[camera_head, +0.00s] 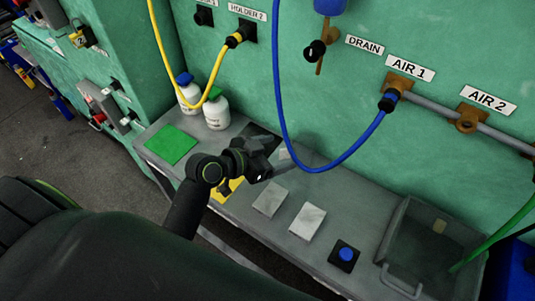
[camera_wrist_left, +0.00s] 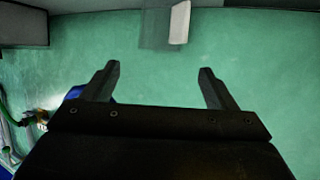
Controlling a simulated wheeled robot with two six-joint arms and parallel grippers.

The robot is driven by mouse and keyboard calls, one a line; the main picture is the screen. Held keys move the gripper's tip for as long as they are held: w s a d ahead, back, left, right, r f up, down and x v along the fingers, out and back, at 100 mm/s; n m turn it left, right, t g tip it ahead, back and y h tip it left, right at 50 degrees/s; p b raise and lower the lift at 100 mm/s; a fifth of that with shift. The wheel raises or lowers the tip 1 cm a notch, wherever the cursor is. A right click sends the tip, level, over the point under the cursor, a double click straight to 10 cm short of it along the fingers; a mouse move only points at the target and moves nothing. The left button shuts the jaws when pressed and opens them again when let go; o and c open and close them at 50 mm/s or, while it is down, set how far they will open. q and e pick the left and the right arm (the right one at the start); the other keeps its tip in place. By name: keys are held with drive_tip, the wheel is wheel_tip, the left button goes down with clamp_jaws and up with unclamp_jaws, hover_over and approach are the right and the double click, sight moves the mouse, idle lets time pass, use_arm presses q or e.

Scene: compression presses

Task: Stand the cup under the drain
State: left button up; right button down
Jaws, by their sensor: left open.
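The drain, a brown spout with a black knob (camera_head: 317,50), sticks out of the green wall beside the DRAIN label (camera_head: 364,45), below a blue container (camera_head: 330,5). My left gripper (camera_head: 274,158) is over the bench, below and left of the drain. Its two dark fingers are apart with nothing between them in the left wrist view (camera_wrist_left: 157,78). A see-through grey shape, which looks like the cup (camera_wrist_left: 160,25), shows beyond the fingertips, with a white patch on or behind it. In the head view I cannot clearly separate the cup from my gripper. My right gripper is out of view.
Two white bottles (camera_head: 216,112) stand on the bench left of my gripper. A green pad (camera_head: 170,144), two pale plates (camera_head: 307,220) and a blue button (camera_head: 346,254) lie along it. A grey bin (camera_head: 408,222) is at right. A blue hose (camera_head: 281,110) loops above my gripper.

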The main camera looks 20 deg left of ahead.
use_arm(q)
drive_tip(key=shift+v, duration=1.3)
